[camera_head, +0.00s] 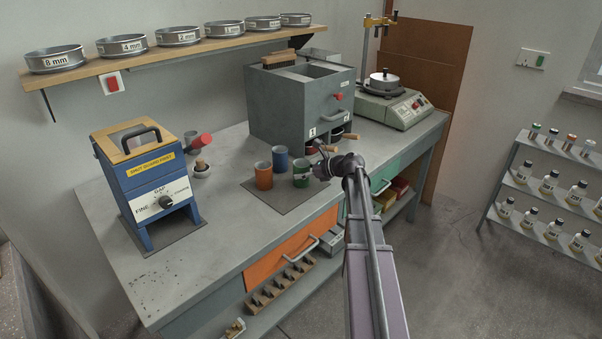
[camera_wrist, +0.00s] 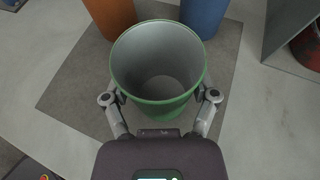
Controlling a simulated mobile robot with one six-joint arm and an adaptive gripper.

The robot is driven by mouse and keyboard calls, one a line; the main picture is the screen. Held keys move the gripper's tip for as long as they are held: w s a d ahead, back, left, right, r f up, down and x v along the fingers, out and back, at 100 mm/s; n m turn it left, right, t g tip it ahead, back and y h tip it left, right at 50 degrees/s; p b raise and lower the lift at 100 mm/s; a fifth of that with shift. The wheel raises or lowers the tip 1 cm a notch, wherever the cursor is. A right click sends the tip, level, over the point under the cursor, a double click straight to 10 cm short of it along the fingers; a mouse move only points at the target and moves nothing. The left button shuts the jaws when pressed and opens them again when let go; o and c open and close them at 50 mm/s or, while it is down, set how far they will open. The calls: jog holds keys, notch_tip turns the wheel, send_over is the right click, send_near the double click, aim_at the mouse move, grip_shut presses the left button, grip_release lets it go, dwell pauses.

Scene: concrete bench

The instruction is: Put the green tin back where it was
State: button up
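The green tin (camera_head: 301,180) is upright and open-topped over the dark mat (camera_head: 288,205), right of the orange tin (camera_head: 264,177) and the blue tin (camera_head: 280,158). In the wrist view the green tin (camera_wrist: 158,108) looks empty. My gripper (camera_wrist: 159,97) has one finger against each side of it, just below the rim. In the head view my gripper (camera_head: 322,170) reaches it from the right. Whether its base touches the mat is hard to tell. The orange tin (camera_wrist: 108,14) and the blue tin (camera_wrist: 203,14) stand just beyond it.
A shaker (camera_head: 395,105) is at the far right of the bench. The front left bench top is clear.

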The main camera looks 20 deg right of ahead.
jog(key=shift+o, duration=1.3)
jog(key=shift+r, duration=0.15)
jog(key=shift+s+d+r+p, duration=0.1)
jog(key=shift+s+r+p, duration=0.05)
jog(key=shift+p, duration=0.15)
jog(key=p+v, duration=0.4)
jog(key=v, duration=0.7)
jog(key=shift+d, duration=0.2)
jog(key=shift+s+r, duration=0.1)
jog(key=shift+s, duration=0.05)
